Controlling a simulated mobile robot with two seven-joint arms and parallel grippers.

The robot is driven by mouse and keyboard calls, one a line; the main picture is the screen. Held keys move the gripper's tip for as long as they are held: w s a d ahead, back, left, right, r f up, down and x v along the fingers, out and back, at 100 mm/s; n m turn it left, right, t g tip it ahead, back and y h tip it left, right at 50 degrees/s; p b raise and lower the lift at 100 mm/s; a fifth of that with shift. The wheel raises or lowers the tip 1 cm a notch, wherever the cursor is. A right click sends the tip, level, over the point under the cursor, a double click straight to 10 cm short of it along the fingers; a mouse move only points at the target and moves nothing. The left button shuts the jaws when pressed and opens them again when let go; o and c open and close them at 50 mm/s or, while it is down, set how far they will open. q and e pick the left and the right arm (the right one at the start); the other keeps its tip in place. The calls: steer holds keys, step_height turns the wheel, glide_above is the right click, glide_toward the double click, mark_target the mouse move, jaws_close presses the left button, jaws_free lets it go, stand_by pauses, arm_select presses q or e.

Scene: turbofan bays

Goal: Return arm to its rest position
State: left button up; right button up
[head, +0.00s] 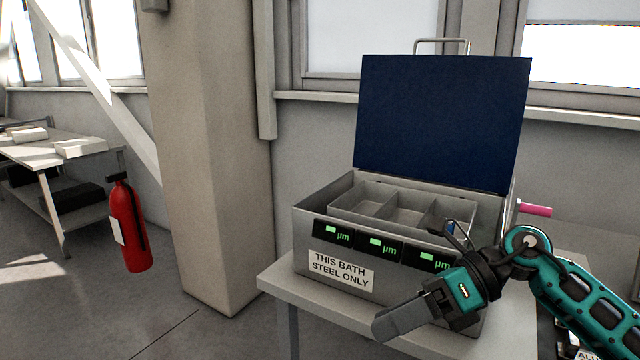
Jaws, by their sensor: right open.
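My right gripper (402,318) is in the lower right of the head view, its arm coming in from the right edge. It is open, with nothing seen between its fingers. It is in front of the lower right part of a grey metal bath (312,247) and hides part of its front. The bath's dark blue lid (440,122) stands open at the back. Inside is a grey tray (361,205) with three compartments. The front has a label (341,270) reading "THIS BATH STEEL ONLY" and three green-lit displays (383,245). My left gripper is not in view.
The bath stands on a light table (285,284). A pink handle (534,209) sticks out at the bath's right. A thick column (210,150) rises to the left. A red fire extinguisher (129,228) and a workbench (40,152) are farther left. The floor between is clear.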

steer(key=s+a+m+t+y, duration=0.1)
steer(key=a+m+t+y, duration=0.1)
steer(key=a+m+y, duration=0.35)
steer(key=d+f+m+t+h, duration=0.45)
steer(key=f+m+t, duration=0.3)
steer(key=m, duration=0.75)
steer(key=d+f+m+t+h, duration=0.4)
steer(key=f+m+t+h, duration=0.4)
steer(key=m, duration=0.7)
steer(key=s+d+f+m+g+h, duration=0.1)
steer(key=s+d+f+m+g, duration=0.1)
steer(key=s+f+m, duration=0.2)
steer(key=s+d+f+m+g+h, duration=0.2)
steer(key=s+f+m, duration=0.3)
steer(key=s+f, duration=0.3)
step_height(320, 180, down, 2)
steer(key=shift+s+d+f+g+h, duration=0.2)
steer(key=shift+d+f+g+h, duration=0.15)
steer(key=shift+g, duration=0.3)
steer(key=shift+r, duration=0.15)
